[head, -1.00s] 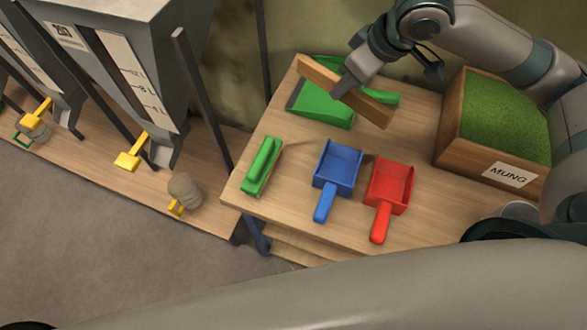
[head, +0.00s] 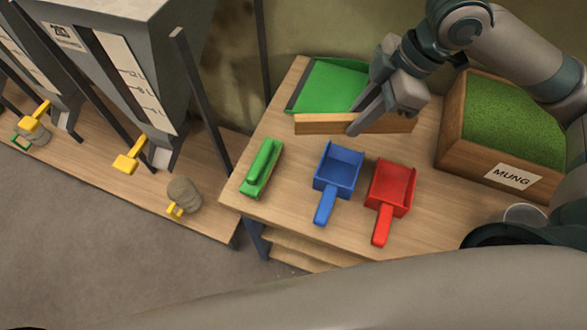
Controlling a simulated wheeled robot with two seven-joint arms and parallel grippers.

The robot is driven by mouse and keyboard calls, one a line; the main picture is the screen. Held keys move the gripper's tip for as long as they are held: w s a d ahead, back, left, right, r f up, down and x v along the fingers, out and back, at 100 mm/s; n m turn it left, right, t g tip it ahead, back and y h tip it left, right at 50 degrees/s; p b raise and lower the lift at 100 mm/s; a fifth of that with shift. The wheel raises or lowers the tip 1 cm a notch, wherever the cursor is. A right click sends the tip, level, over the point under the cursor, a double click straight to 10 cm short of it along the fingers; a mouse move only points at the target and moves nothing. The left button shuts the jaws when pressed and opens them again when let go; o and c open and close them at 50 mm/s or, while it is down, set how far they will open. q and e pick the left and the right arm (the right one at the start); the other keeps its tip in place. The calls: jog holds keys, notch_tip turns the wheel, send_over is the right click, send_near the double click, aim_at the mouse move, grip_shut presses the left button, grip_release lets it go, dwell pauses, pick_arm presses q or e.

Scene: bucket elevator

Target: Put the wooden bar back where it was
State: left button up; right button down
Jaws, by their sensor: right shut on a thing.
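The wooden bar (head: 318,124) is a long light-brown strip, lying roughly left to right over the table, in front of the green dustpan (head: 330,85). My right gripper (head: 358,124) reaches down from the upper right and is shut on the bar near its middle. The gripper's fingers hide part of the bar. I cannot tell whether the bar touches the table. My left gripper is not in view.
A wooden box of green mung (head: 512,125) stands at right. Grey hoppers (head: 125,70) stand at left.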

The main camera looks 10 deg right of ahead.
aim_at(342, 115)
jog(key=shift+a, duration=0.1)
jog(key=a, duration=0.1)
jog(key=a+f, duration=0.1)
jog(key=w+a+f+p, duration=0.1)
jog(key=shift+a, duration=0.35)
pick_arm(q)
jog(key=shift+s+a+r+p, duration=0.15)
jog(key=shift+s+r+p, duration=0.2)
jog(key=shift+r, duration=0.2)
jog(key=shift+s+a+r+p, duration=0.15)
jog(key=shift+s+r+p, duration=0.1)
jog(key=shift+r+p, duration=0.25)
pick_arm(e)
jog(key=w+a+f, duration=0.2)
jog(key=a+f, duration=0.3)
jog(key=a, duration=0.2)
jog(key=shift+w+a, duration=0.15)
jog(key=shift+w, duration=0.1)
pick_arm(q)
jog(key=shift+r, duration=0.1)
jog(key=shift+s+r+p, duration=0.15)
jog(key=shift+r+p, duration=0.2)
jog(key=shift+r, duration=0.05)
pick_arm(e)
jog(key=shift+f, duration=2)
jog(key=shift+f, duration=0.35)
